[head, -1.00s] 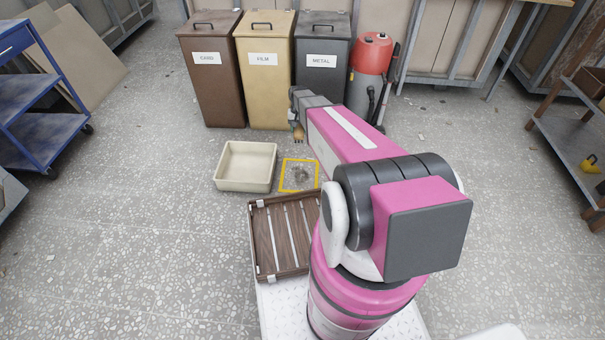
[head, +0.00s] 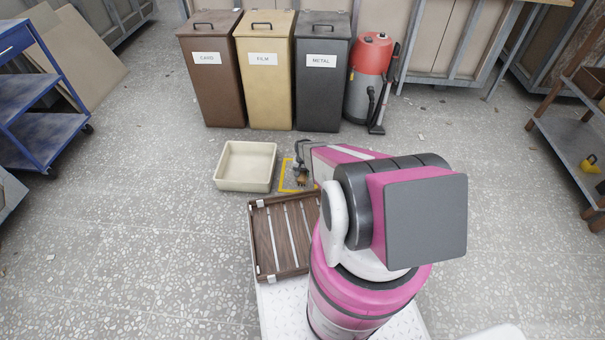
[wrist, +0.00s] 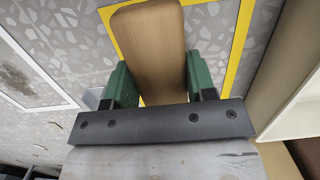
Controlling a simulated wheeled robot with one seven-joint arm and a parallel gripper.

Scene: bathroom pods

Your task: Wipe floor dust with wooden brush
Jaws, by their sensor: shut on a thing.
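My gripper (head: 300,168) is shut on the wooden brush (head: 301,182), over the yellow-outlined floor square (head: 283,176). In the wrist view the brush's tan wooden body (wrist: 150,45) sits between the two green fingers of my gripper (wrist: 158,64). The yellow outline (wrist: 240,45) shows around it on the speckled floor. The bristles are hidden in the wrist view, and I cannot tell whether they touch the floor. The dust patch inside the square is largely covered by the brush and gripper in the head view.
A cream bin (head: 220,180) stands just left of the square. A dark slatted wooden tray (head: 262,240) is nearer me. Brown, tan and grey bins (head: 265,95) and a red-grey vacuum (head: 368,80) stand behind. Floor to the right is clear.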

